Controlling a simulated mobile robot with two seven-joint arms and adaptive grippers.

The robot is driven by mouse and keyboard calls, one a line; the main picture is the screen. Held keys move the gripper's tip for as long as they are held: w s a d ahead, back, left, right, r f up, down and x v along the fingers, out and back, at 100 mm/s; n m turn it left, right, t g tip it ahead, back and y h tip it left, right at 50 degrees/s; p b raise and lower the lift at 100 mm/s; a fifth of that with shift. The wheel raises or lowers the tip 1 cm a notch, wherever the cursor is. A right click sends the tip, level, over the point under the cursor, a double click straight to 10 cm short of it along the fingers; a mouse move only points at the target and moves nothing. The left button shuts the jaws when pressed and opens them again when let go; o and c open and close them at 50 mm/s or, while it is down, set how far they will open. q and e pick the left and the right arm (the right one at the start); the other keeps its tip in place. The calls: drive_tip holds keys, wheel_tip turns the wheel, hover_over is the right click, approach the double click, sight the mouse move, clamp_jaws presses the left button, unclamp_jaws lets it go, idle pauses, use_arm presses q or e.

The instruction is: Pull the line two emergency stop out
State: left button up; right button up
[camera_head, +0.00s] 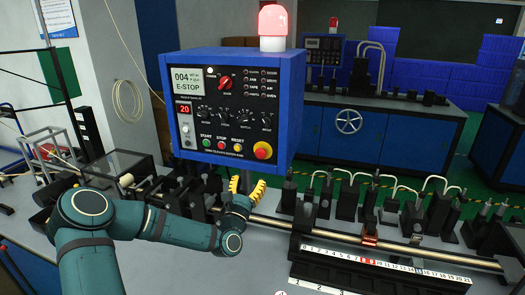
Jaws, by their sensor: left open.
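A blue control box (228,108) stands above the near bench, with a black front panel. Its small display (187,81) reads E-STOP. The emergency stop (263,150) is a red mushroom button on a yellow ring at the panel's lower right. A red lamp (273,20) on top of the box looks lit. My left gripper (247,188) has yellow fingers. It is open and empty, below the emergency stop and apart from it. Whether the button is pressed in cannot be told from its shape. My right gripper is not in view.
A long metal rod (330,233) and a numbered scale (385,262) run along the near bench at right. Several black fixtures stand behind the rod. A second blue machine (355,125) with its own panel stands farther back. Open air lies in front of the control box.

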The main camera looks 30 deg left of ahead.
sight(260, 155)
use_arm(q)
drive_tip(key=p+x, duration=0.1)
drive_tip(key=x, duration=1.1)
drive_tip(key=shift+w+p, duration=0.1)
drive_tip(key=shift+p, duration=0.25)
